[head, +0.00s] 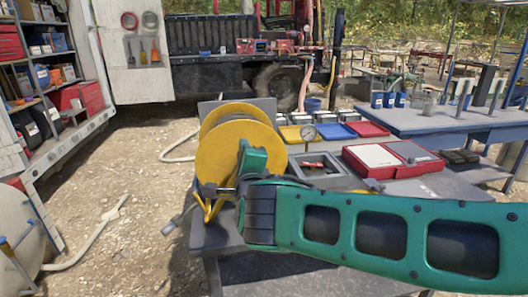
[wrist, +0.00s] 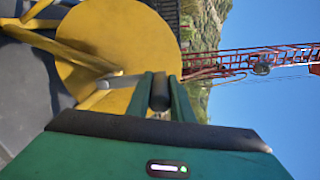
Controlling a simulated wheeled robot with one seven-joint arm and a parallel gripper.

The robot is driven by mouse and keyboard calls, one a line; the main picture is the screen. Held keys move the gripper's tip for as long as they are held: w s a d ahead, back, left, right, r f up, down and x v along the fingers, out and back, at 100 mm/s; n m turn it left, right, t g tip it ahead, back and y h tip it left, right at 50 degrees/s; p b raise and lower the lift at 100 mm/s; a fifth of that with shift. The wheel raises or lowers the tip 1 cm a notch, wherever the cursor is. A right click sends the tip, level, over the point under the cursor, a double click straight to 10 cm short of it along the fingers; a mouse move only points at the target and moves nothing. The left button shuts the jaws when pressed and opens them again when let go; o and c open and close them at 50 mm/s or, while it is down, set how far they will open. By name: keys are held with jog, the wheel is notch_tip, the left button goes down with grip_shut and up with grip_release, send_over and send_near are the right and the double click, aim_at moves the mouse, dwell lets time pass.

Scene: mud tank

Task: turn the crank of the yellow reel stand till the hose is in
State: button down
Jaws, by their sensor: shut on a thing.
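The yellow reel stand (head: 222,150) stands on the near end of a grey table, its round flanges upright. In the wrist view the near flange (wrist: 115,45) fills the upper left. A grey crank arm (wrist: 118,80) runs from the hub towards a dark cylindrical crank handle (wrist: 160,95). My gripper (wrist: 160,86) is shut on that handle, one green finger on each side. In the head view my green arm comes from the right and covers part of the stand and the handle. A pale hose (head: 92,235) lies on the ground at left; whether it joins the reel is hidden.
Beside the reel lie a grey tray (head: 297,176), a pressure gauge (head: 309,133), coloured bins (head: 333,132) and a red-and-white case (head: 375,158). A blue-topped table (head: 430,122) stands behind at right. Shelves (head: 45,75) stand at left, with open gravel before them.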

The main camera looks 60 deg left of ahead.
jog(key=shift+w+d+f, duration=0.1)
jog(key=shift+w+f, duration=0.2)
jog(key=shift+w, duration=0.15)
jog(key=c, duration=1.6)
grip_release()
jog(key=shift+o, duration=0.2)
jog(key=shift+s+r, duration=0.1)
jog(key=shift+r, duration=0.05)
jog(key=shift+s+d, duration=0.1)
jog(key=shift+d, duration=0.15)
jog(key=v, duration=1)
jog(key=shift+d, duration=0.2)
